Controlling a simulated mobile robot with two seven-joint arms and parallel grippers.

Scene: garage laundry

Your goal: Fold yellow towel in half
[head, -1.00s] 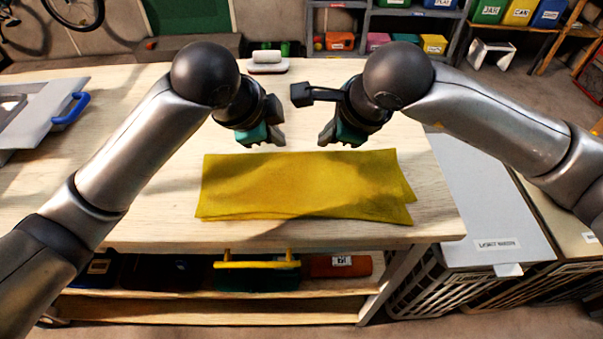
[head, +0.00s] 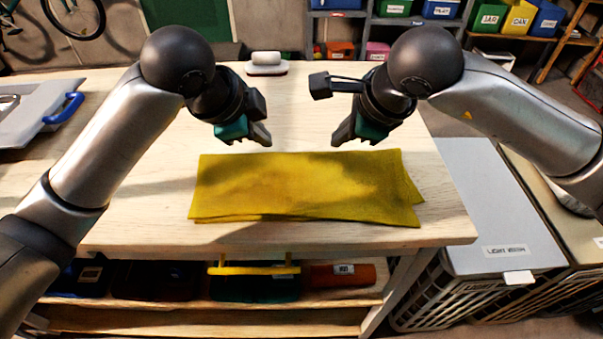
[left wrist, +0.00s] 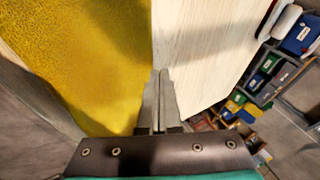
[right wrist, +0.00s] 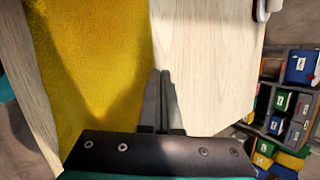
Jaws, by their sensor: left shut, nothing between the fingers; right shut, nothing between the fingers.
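The yellow towel (head: 300,190) lies on the wooden table in a long flat strip, doubled over. Its layers show slightly offset at the right end and along the front edge. My left gripper (head: 264,138) is shut and empty, just beyond the towel's far edge left of its middle. My right gripper (head: 340,140) is shut and empty, just beyond the far edge right of the middle. The towel also shows in the left wrist view (left wrist: 90,60) and the right wrist view (right wrist: 95,60), left of the shut fingers. Neither gripper holds the cloth.
The wooden table (head: 130,215) has bare room around the towel. A white object (head: 266,62) stands at its far edge. A grey board with a blue handle (head: 64,110) lies at the left. A grey-lidded hamper (head: 480,210) stands right of the table.

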